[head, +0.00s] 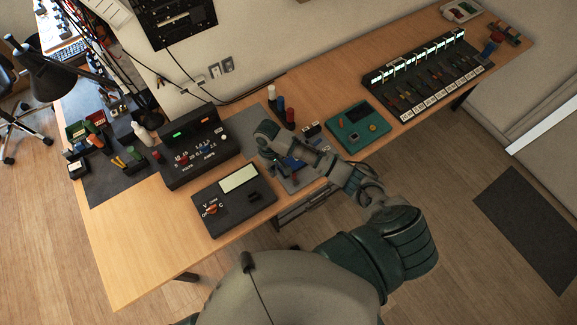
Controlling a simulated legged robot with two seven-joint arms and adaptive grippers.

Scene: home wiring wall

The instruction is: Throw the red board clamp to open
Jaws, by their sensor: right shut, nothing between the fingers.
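My right arm reaches in from the lower right over the workbench (140,250). My right gripper (266,136) is shut and empty, above the grey fixture plate (297,182) near the middle of the bench. A blue part (290,162) shows on that plate, partly covered by my wrist. I cannot make out the red board clamp; my gripper and forearm hide much of the plate, so its position cannot be told. My left gripper is not in view.
A black power supply (200,145) and a multimeter (234,200) stand left of my gripper. A green tray (357,126) and a lit rack of tools (428,75) lie to the right.

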